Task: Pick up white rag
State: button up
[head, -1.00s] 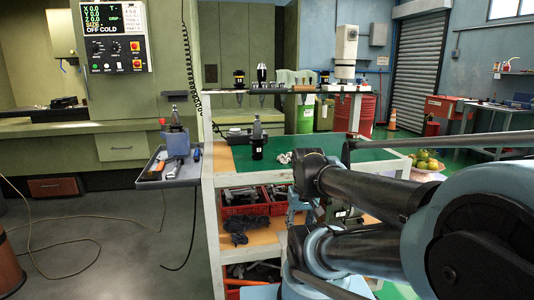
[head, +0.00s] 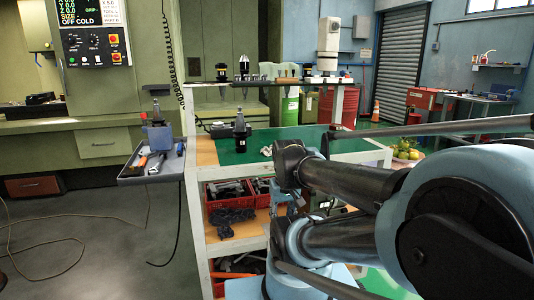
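A small crumpled white thing, likely the white rag (head: 267,151), lies on the green top of the tooling cart (head: 320,148), just left of my dark arm joint. It is small in the head view, and my arm may hide part of it. My arm reaches in from the right across the front of the cart. I cannot make out my gripper's fingers; they are out of sight or hidden behind my arm links.
A black tool holder (head: 240,135) stands on the green top left of the rag. A raised shelf (head: 275,81) at the back carries several tool holders. Red bins (head: 228,190) sit below. A grey side tray (head: 152,165) juts out left. Fruit (head: 408,151) is at the right.

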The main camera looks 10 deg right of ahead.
aim_at(266, 151)
jog(key=u, duration=1.3)
jog(key=k, duration=1.35)
jog(key=z, duration=1.65)
jog(key=i, duration=1)
jog(key=u, duration=0.05)
